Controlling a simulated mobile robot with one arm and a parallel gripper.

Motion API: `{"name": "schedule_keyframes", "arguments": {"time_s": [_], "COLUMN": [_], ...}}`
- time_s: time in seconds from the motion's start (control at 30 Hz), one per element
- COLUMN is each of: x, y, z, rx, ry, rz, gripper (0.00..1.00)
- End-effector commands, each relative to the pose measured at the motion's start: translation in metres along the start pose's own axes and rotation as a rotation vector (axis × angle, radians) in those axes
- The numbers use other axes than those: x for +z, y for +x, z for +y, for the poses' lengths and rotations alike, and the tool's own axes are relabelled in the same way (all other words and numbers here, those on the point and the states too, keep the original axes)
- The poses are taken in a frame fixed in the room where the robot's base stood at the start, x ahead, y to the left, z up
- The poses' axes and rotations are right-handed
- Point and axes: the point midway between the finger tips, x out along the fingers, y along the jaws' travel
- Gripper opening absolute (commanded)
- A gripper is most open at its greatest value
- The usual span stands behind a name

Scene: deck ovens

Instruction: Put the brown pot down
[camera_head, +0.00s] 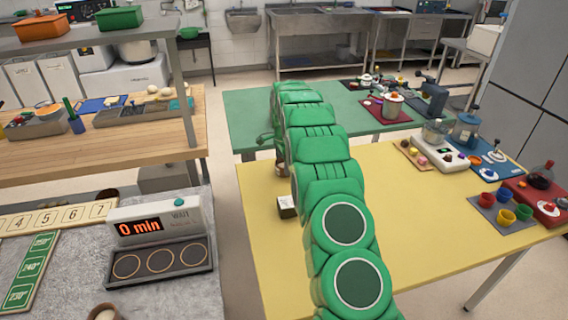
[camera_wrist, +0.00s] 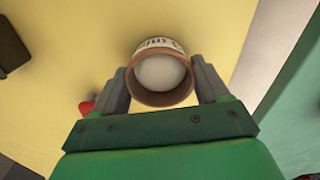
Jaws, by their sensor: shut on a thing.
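The brown pot (camera_wrist: 160,99) is between the two grey fingers of my gripper (camera_wrist: 163,82) in the wrist view. Its round brown rim faces the camera, with pale contents inside and a white lettered band on its far side. My gripper is shut on it. Behind the pot is the yellow table (camera_wrist: 60,60). In the head view the yellow table (camera_head: 420,240) spans the front right, and my green arm reaches across it to its far left edge. There the arm mostly hides my gripper and the pot. Whether the pot touches the table I cannot tell.
A small black-and-white box (camera_head: 287,206) stands on the table just left of my arm. A small red thing (camera_wrist: 87,107) shows beside the left finger. Coloured cups (camera_head: 505,217) and a white scale (camera_head: 440,157) stand at the right. A green table (camera_head: 240,115) adjoins behind.

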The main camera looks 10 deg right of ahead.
Motion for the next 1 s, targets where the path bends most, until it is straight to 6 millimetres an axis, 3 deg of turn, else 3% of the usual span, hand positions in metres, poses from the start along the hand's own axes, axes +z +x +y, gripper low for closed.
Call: {"name": "schedule_keyframes", "arguments": {"time_s": [0.03,0.2,0.67,1.0], "x": [0.000,0.000,0.000,-0.001], "y": [0.001,0.001,-0.010,-0.062], "z": [0.000,0.000,-0.001,-0.001], "rx": [0.000,0.000,-0.002,-0.004], "ry": [0.000,0.000,0.000,0.001], "rz": [0.000,0.000,0.000,0.001], "gripper": [0.76,1.00,1.00,1.00]}}
